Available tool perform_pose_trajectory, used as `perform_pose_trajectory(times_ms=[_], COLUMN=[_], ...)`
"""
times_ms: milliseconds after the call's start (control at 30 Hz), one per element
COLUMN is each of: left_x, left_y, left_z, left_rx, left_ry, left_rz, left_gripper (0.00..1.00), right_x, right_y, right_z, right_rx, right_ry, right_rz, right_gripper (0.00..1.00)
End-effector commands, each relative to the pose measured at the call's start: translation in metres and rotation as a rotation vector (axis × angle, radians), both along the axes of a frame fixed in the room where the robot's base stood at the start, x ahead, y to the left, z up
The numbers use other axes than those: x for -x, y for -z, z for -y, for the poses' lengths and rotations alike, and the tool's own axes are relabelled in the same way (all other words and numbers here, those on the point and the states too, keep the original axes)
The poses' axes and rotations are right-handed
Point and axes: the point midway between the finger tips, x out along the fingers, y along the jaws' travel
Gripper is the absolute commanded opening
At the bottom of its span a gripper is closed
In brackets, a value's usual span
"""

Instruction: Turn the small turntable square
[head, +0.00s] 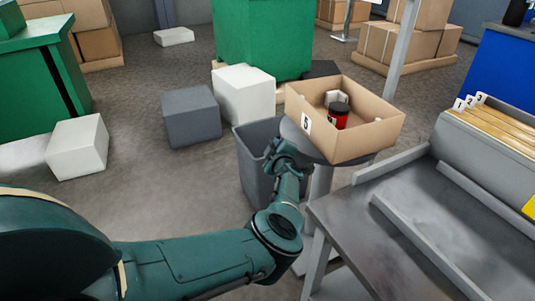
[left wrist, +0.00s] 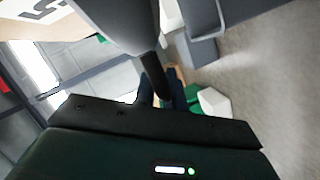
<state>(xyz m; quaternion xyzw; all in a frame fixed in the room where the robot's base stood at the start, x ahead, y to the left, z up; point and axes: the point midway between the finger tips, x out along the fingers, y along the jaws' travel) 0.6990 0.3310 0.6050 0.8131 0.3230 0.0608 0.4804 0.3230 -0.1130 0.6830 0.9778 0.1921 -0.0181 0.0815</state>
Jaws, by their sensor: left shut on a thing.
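The small turntable (head: 296,136) is a round grey disc on a light pedestal. It carries an open cardboard box (head: 365,145) marked 5, which sits turned at an angle to the steel table beside it. My left gripper (head: 284,152) is at the turntable's near left edge. In the left wrist view the turntable's grey underside (left wrist: 125,22) fills the top, and a dark peg (left wrist: 159,78) stands out from it. My left gripper (left wrist: 161,92) is shut on this peg. My right gripper is out of view.
A red can (head: 338,120) with a black lid and a small white piece (head: 334,97) are in the box. A grey bin (head: 251,176) stands close left of the turntable. A steel table (head: 400,225) with raised rails is at right.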

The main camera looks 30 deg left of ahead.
Motion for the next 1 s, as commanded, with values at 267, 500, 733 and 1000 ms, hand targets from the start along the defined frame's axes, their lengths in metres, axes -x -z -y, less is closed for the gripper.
perform_pose_trajectory(times_ms=[267,500,733,1000], left_x=[-0.0011,-0.0011,-0.0021,-0.0034], left_y=[0.0056,0.0054,0.0037,0.0010], left_z=[0.0023,0.0028,0.0036,0.0044], left_rx=[0.013,0.015,0.011,0.008], left_ry=[-0.009,-0.009,-0.006,-0.004], left_rz=[-0.008,-0.007,-0.005,-0.003], left_gripper=[0.00,0.00,0.29,0.33], right_x=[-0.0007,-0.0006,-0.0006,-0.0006], right_y=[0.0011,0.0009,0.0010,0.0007], right_z=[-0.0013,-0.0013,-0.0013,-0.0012], right_rx=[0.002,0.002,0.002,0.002], right_ry=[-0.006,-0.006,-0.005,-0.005], right_rz=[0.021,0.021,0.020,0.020], right_gripper=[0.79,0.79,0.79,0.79])
